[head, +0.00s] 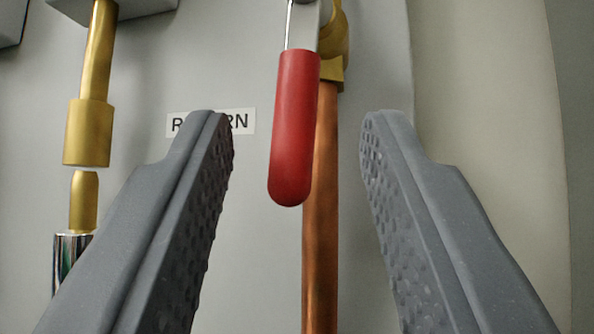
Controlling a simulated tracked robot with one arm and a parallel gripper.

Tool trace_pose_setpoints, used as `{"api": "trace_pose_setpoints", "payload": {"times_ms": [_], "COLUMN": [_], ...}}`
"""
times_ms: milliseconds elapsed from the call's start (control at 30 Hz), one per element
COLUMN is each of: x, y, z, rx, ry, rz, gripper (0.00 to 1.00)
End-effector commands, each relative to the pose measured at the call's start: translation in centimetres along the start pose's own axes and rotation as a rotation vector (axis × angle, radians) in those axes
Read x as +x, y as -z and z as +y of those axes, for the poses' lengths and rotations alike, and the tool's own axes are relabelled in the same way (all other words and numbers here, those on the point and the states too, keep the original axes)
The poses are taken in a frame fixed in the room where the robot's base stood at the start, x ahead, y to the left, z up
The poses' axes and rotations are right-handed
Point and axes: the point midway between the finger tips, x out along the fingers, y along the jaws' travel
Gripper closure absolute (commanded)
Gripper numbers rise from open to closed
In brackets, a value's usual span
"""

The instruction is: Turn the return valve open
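The return valve's red lever handle (294,130) hangs down in the upper middle of the head view, tilted slightly, in front of a copper pipe (322,220). Its metal stem and part of the brass valve body (335,45) show at the top edge; the rest of the valve is cut off. A white label (246,122), partly hidden by my left finger, reads "R...RN". My gripper (297,140) is open. Its two grey fingers stand on either side of the red handle, with a gap on both sides and no contact visible.
A grey panel (230,40) lies behind the pipes. At left, a brass pipe (88,130) hangs down over a separate brass piece (84,200) with a chrome sleeve (70,262) below. To the right is a bare pale wall (490,120).

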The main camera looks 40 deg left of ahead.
Motion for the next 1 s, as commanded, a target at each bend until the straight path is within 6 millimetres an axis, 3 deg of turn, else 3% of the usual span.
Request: {"api": "trace_pose_setpoints", "payload": {"times_ms": [500, 700, 1000], "x": [-8.8, -10.3, -10.6], "y": [0.0, 0.0, 0.0], "z": [0.1, 0.0, 0.0], "rx": [0.005, 0.006, 0.005], "ry": [-0.004, -0.001, 0.0], "rz": [-0.004, -0.006, -0.006], "gripper": [0.65, 0.65, 0.65]}}
